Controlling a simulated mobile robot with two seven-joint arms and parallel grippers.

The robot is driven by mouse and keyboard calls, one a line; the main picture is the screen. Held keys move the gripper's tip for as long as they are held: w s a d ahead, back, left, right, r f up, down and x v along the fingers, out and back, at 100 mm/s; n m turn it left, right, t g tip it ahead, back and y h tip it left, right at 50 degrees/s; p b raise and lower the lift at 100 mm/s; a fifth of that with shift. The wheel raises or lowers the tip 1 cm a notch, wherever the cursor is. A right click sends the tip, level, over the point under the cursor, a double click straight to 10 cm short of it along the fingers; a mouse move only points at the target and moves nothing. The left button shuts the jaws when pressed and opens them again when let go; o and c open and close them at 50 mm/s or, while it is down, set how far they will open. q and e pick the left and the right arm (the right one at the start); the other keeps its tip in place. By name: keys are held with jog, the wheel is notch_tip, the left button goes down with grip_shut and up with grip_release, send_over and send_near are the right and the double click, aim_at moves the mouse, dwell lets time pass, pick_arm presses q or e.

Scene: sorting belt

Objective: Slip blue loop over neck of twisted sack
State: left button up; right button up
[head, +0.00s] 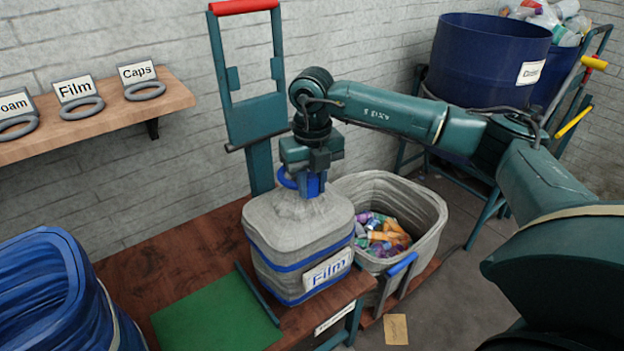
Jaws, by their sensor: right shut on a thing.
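The grey sack (297,222) stands upright on the brown bench, with blue bands and a "Film" label. Its top narrows towards the neck, which is mostly hidden behind my right gripper (312,188). The gripper points down right over the sack top and is shut on the blue loop (286,178). The loop's left side shows beside the gripper, at the height of the neck. I cannot tell whether the loop goes fully around the neck. My left gripper is not in view.
A shelf (100,118) at left holds grey rings under "Foam", "Film" and "Caps" signs. A grey bin (430,215) with colourful waste stands right of the sack. A green mat (215,315) lies clear in front. A blue-lined container (45,290) stands at lower left.

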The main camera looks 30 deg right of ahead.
jog(key=shift+f, duration=0.2)
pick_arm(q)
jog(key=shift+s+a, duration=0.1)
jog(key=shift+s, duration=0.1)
pick_arm(e)
jog(key=shift+f, duration=0.1)
jog(key=o, duration=1)
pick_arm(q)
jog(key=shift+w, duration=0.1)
pick_arm(e)
jog(key=shift+o, duration=0.2)
jog(key=shift+r, duration=0.6)
pick_arm(q)
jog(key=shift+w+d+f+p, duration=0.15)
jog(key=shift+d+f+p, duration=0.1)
jog(key=shift+p, duration=0.25)
pick_arm(e)
notch_tip(320, 180, up, 12)
